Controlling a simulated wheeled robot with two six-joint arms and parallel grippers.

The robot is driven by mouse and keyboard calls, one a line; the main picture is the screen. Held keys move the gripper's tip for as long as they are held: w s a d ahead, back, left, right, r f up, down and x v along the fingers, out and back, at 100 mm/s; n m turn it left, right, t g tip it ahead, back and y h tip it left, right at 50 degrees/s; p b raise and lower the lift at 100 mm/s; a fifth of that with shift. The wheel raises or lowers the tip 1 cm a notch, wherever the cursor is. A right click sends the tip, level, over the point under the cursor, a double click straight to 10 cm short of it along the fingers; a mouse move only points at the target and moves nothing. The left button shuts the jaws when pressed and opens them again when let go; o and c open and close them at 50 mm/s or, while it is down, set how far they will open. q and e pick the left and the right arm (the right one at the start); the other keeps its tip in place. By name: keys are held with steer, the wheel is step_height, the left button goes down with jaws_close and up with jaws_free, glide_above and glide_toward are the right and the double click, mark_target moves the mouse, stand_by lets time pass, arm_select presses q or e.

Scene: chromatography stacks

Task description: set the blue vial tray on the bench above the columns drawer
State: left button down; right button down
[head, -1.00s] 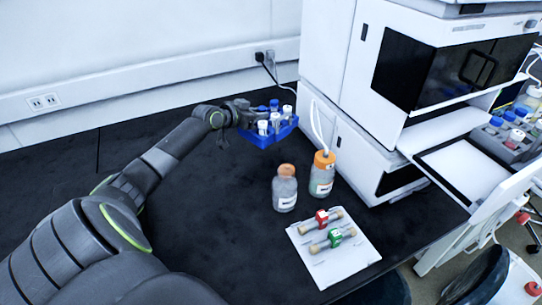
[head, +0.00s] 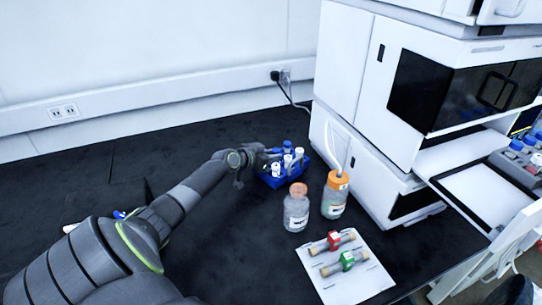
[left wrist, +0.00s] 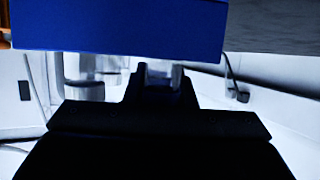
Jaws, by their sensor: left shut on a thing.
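The blue vial tray (head: 282,179) holds several vials with white and blue caps. In the head view it is at the end of my left arm, behind the two bottles and left of the white instrument stack. My left gripper (head: 262,162) is shut on the tray's left side. In the left wrist view the tray's blue wall (left wrist: 120,28) fills the top of the picture. Whether the tray touches the black bench (head: 90,185) cannot be told. The columns drawer cannot be made out. My right gripper is not in view.
A clear bottle (head: 296,210) and an orange-capped bottle with tubing (head: 335,198) stand just in front of the tray. A white plate (head: 350,275) with red and green fittings lies nearer. The white instrument stack (head: 350,110) rises at right. The bench is mostly clear behind my arm.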

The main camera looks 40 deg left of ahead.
arm_select(q)
steer(key=shift+f, duration=0.15)
steer(key=c, duration=1.2)
jaws_free()
